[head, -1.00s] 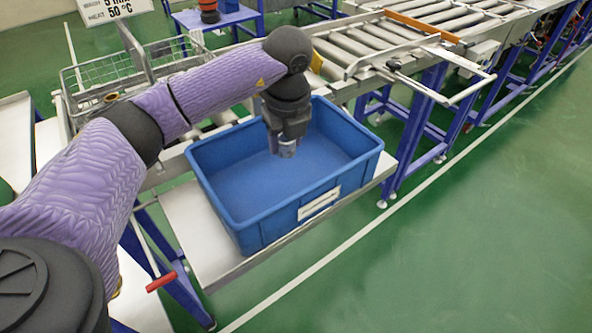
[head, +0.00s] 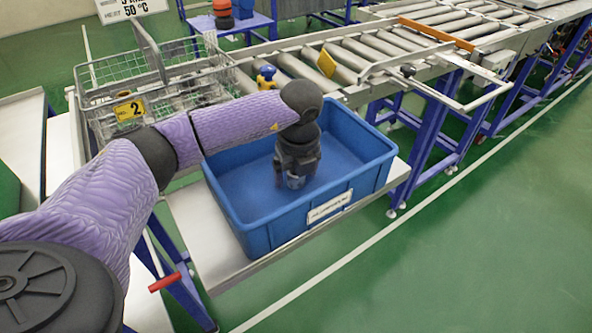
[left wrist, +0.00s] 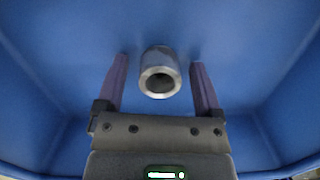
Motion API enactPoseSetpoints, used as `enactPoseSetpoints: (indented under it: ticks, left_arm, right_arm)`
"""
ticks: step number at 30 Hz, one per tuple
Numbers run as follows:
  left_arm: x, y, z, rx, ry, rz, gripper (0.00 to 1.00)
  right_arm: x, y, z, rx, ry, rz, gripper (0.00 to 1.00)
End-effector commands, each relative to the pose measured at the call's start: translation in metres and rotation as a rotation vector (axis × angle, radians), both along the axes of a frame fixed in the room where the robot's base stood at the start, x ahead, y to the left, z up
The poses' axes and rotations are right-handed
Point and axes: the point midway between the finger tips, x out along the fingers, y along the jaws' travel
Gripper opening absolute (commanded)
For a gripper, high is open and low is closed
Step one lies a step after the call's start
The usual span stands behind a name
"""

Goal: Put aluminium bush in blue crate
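The aluminium bush (left wrist: 160,74) is a short silver hollow cylinder, seen in the left wrist view between my left gripper's fingers with a gap on each side. It also shows as a small grey shape in the head view (head: 296,182), just below the gripper. My left gripper (head: 294,178) is open inside the blue crate; its two spread fingers show in the left wrist view (left wrist: 160,85). The blue crate (head: 322,209) stands on a metal shelf, with a label on its front wall. Whether the bush touches the crate floor is hard to tell. My right gripper is out of view.
A roller conveyor (head: 390,45) runs behind the crate to the right. A wire basket (head: 130,95) with a yellow number 2 tag stands at the left. A yellow-and-blue item (head: 266,76) is behind my arm. A red handle (head: 165,282) sticks out below the shelf. Green floor is clear at right.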

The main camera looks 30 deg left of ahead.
Motion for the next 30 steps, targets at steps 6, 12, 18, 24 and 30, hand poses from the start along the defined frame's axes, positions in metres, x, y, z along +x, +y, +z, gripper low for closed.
enactPoseSetpoints:
  ticks: [6, 12, 18, 24, 30]
  left_arm:
    - [0.0, 0.0, 0.006, 0.0, -0.001, 0.0, 0.85]
    - [-0.003, -0.005, 0.059, 0.0, -0.007, -0.002, 0.85]
    - [-0.006, -0.01, 0.107, 0.0, -0.004, -0.001, 0.85]
    - [-0.008, -0.011, 0.123, 0.0, -0.002, 0.0, 0.85]
    - [-0.008, -0.012, 0.122, -0.001, -0.001, 0.0, 0.85]
  right_arm:
    - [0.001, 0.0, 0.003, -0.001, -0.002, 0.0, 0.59]
    - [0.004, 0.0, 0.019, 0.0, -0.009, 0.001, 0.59]
    - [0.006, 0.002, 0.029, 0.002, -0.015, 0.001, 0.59]
    - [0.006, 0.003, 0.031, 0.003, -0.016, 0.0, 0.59]
    - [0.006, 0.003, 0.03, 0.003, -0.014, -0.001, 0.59]
